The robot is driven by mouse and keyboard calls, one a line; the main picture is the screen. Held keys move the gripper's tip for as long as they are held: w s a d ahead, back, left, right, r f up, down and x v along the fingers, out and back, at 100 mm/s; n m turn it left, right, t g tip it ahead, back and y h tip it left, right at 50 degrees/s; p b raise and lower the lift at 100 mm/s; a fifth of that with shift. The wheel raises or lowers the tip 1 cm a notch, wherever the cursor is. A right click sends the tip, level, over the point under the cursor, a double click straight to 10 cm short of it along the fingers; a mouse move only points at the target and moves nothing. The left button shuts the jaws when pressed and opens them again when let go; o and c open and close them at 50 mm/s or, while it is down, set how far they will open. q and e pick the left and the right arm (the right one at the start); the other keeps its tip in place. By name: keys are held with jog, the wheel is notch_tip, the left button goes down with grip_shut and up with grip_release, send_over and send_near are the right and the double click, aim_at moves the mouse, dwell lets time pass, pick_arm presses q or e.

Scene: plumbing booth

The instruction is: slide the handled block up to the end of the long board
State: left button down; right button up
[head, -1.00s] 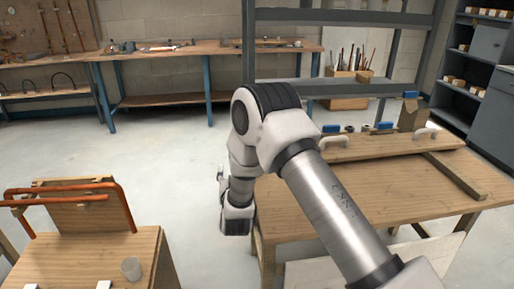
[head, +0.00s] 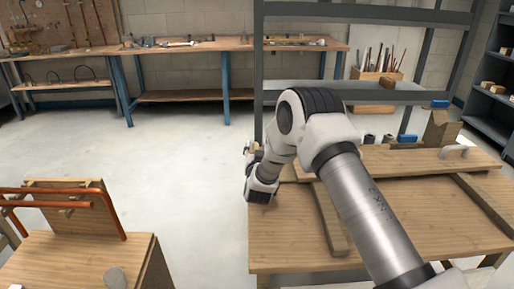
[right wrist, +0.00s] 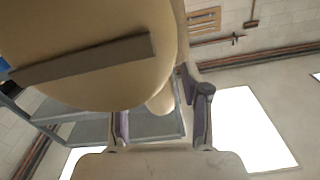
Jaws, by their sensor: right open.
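The long board (head: 400,160) lies across the back of the wooden table (head: 420,210). A white handle (head: 455,152) stands near its right end. An upright wooden block (head: 437,130) with a blue part on top is behind that end. I cannot tell which piece is the handled block; my right arm hides part of the board. My left gripper is out of view.
Two narrow wooden strips, one left (head: 330,222) and one right (head: 484,205), lie slantwise on the table. A lower-left bench (head: 80,262) carries orange pipes (head: 112,208) and a grey cup (head: 115,277). A grey shelf rack (head: 360,97) stands behind the table. Open floor lies left of the table.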

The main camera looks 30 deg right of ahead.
jog(key=shift+w+r, duration=0.1)
jog(key=shift+w, duration=0.1)
grip_shut()
jog(key=s+d+p, duration=0.2)
jog(key=s+d, duration=0.3)
jog(key=d, duration=0.3)
jog(key=shift+d, duration=0.3)
jog(key=shift+s, duration=0.1)
grip_release()
